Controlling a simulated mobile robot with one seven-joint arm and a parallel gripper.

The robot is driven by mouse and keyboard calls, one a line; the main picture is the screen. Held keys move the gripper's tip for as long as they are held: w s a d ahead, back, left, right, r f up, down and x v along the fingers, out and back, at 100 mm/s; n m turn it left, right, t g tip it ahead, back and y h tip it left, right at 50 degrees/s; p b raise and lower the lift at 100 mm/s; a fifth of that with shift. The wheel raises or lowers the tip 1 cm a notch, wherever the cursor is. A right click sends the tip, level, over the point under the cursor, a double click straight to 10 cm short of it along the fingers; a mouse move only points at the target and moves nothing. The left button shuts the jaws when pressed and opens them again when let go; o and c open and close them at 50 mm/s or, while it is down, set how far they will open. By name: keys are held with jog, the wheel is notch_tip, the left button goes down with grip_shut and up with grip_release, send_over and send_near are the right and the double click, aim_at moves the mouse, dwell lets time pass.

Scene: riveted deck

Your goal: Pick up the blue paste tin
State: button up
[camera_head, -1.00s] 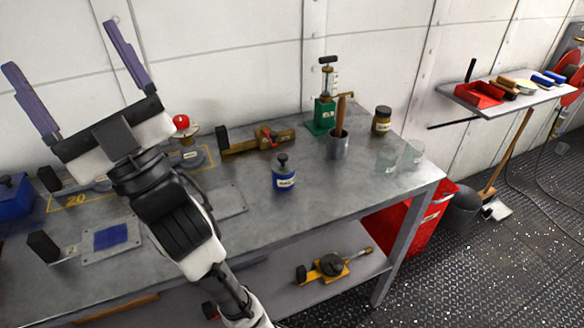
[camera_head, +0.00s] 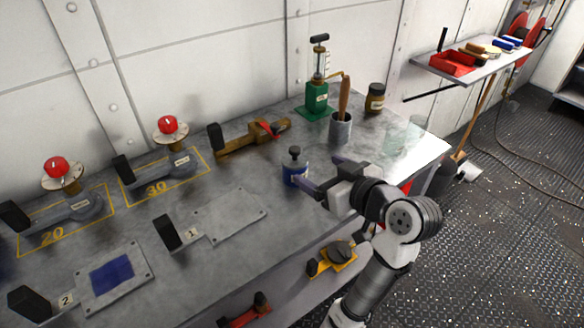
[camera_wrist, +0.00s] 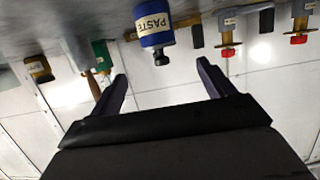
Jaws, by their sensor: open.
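The blue paste tin (camera_head: 295,174) stands upright on the grey metal bench, with a dark knobbed lid. In the wrist view the blue tin (camera_wrist: 154,30) appears upside down at the top, its pale label reading PASTE. My gripper (camera_head: 322,174) is low over the bench's front edge, just right of the tin and pointing toward it. It is open and empty. In the wrist view my two purple fingers (camera_wrist: 162,72) are spread wide, and the tin lies ahead of their tips, between their lines. One fingertip partly overlaps the tin's lower side in the head view.
Behind the tin are a grey cup with a wooden handle (camera_head: 341,126), a green-based pump (camera_head: 317,95) and a brass tool (camera_head: 250,138). A flat plate (camera_head: 232,215) lies left; bare bench surrounds the tin.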

aim_at(296, 157)
jog(key=x, duration=0.6)
jog(key=shift+w+a+p, duration=0.2)
jog(key=shift+p, duration=0.15)
jog(key=p+x, duration=0.1)
jog(key=x, duration=0.3)
jog(key=shift+w+p, duration=0.15)
jog(key=shift+p, duration=0.2)
jog(key=shift+w+a+f, duration=0.25)
jog(key=shift+w+a, duration=0.1)
jog(key=shift+w, duration=0.1)
jog(key=shift+r, duration=0.1)
jog(key=c, duration=1.2)
jog(key=shift+r, duration=0.1)
